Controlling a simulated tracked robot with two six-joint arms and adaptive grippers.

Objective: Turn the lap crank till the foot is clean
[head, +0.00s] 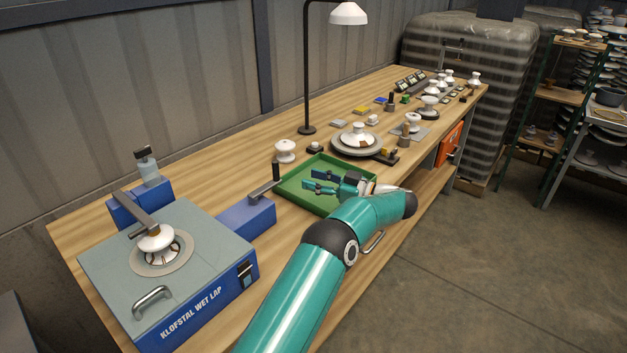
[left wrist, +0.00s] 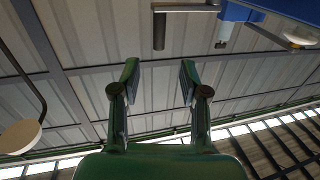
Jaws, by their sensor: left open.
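The blue wet lap machine (head: 205,306) stands at the near left end of the bench. A white insulator (head: 157,238) sits on its round lap plate (head: 178,262), under a grey arm (head: 136,212). The foot's underside is hidden. The lap crank (head: 265,186) is a grey bar with an upright dark handle (head: 276,170), on a blue box (head: 246,216) at the machine's right. My left gripper (head: 310,181) is open and empty above the green tray, right of the crank. In the left wrist view the handle (left wrist: 159,31) shows beyond the open fingers (left wrist: 157,75), apart from them.
The green tray (head: 299,199) lies under my left gripper. A white insulator (head: 285,151) stands behind it, and another sits on a round turntable (head: 357,148). A black desk lamp (head: 307,80) rises at the back. Several small parts crowd the far bench.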

